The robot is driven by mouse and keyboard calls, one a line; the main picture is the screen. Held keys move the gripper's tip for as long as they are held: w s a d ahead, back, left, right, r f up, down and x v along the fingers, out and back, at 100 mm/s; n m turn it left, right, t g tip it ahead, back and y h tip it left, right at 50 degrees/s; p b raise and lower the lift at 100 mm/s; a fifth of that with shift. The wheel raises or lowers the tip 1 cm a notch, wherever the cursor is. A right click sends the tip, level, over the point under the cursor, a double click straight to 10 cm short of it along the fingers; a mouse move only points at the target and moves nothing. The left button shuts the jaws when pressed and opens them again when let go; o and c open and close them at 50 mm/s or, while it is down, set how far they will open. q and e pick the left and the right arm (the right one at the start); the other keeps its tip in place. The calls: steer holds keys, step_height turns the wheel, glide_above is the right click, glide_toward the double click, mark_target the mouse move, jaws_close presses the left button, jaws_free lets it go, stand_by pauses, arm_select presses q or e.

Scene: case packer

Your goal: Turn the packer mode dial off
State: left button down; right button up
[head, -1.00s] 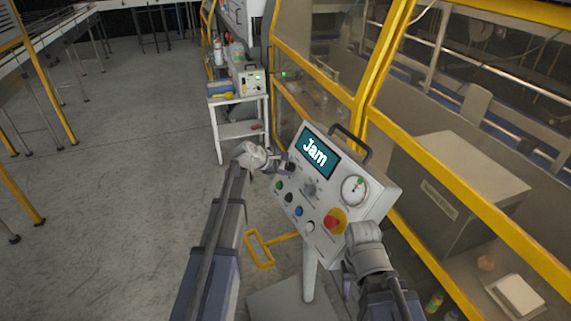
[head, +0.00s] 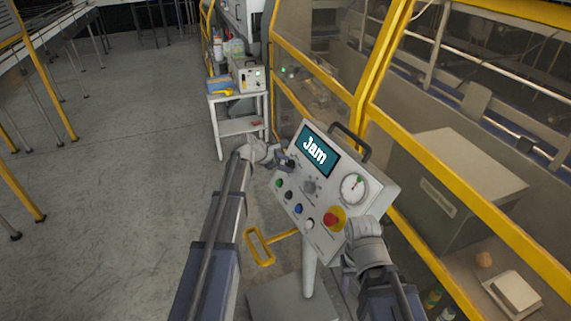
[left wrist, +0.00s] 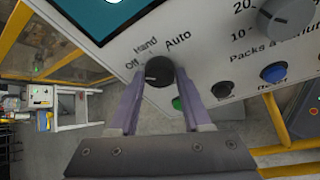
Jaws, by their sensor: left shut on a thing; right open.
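The mode dial (left wrist: 158,70) is a small black knob at the panel's edge, with Off, Hand and Auto printed around it in the left wrist view. My left gripper (left wrist: 160,84) has its two fingers on either side of the knob and is shut on it. A pale mark shows on the knob, but I cannot tell for sure which label it points at. In the head view my left gripper (head: 284,163) reaches the upper left of the control panel (head: 335,199) and hides most of the dial. My right gripper (head: 349,280) is open, low beside the panel's right side.
The panel's screen (head: 314,150) reads Jam. A red stop button (head: 332,219), a gauge (head: 354,188) and several coloured buttons sit close by. A yellow-framed guard stands behind, a white cart (head: 240,126) farther back.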

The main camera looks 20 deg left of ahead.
arm_select(q)
steer(key=shift+c, duration=1.8)
jaws_free()
steer(key=shift+s+a+r, duration=0.1)
steer(key=shift+s+r, duration=0.05)
steer(key=shift+r, duration=0.05)
steer(key=s+a, duration=0.6)
steer(key=s, duration=0.4)
steer(key=shift+s+a+r+p, duration=0.15)
steer(key=shift+s+a+p, duration=0.15)
steer(key=shift+p, duration=0.05)
